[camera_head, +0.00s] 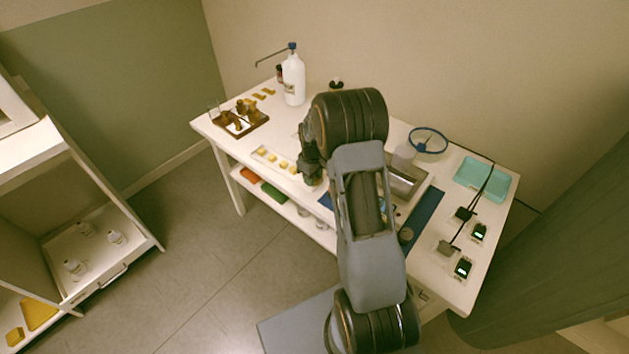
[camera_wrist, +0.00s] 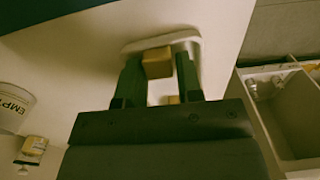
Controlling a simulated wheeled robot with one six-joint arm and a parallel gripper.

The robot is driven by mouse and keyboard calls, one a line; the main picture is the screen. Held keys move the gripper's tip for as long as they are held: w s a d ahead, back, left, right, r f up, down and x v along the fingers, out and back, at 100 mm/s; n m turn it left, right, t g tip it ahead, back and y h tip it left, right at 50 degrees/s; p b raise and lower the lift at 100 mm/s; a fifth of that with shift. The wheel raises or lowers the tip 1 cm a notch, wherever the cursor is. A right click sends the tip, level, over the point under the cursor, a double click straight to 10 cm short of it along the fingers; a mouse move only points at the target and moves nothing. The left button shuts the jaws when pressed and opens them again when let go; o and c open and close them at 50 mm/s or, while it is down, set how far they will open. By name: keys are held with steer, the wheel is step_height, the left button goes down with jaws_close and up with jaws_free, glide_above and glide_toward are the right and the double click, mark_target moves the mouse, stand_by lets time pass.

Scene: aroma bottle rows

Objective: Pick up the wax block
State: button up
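Several small yellow wax blocks (camera_head: 272,157) sit in a row on a narrow white tray (camera_head: 257,149) at the front left of the table. My gripper (camera_head: 308,180) is at the right end of this tray, partly hidden by my arm. In the wrist view, my gripper (camera_wrist: 158,76) is open, with a finger on each side of a tan wax block (camera_wrist: 157,62). Narrow gaps show beside the block, and I cannot tell whether either finger touches it. Another block (camera_wrist: 173,99) shows lower between the fingers. The white tray's rim (camera_wrist: 185,37) curves behind them.
A wooden tray (camera_head: 262,122) with brown items and a white pump bottle (camera_head: 293,80) stand at the table's back left. A teal tray (camera_head: 482,178) lies at right. A cup marked EMPTY (camera_wrist: 14,106) is at the wrist view's left. A shelf unit (camera_head: 60,170) stands apart at left.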

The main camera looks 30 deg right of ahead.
steer(key=c, duration=0.5)
steer(key=shift+c, duration=0.2)
